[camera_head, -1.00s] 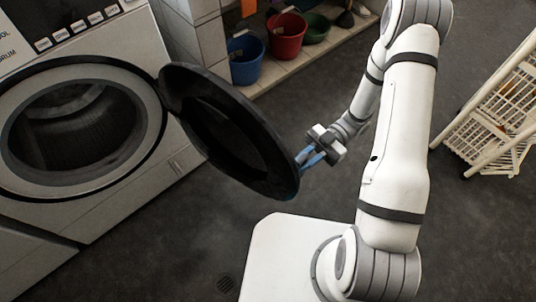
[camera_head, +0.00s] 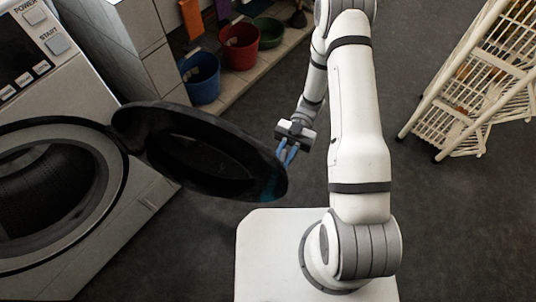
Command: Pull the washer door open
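The washer (camera_head: 75,85) stands at the left, with its round opening (camera_head: 45,190) uncovered. Its black round door (camera_head: 170,185) is swung out wide from the front, hinged at the opening's right side. My gripper (camera_head: 287,158) is at the door's free outer edge, on the right. Its two blue fingers show side by side with a small gap between them, so it looks open. The fingertips are close to or against the rim. I cannot tell whether they touch it or reach behind it.
A blue bucket (camera_head: 201,78), a red bucket (camera_head: 239,46) and a green basin (camera_head: 269,32) stand on a tiled ledge behind the door. A white rack (camera_head: 470,85) stands at the right. The dark floor (camera_head: 180,255) in front is clear.

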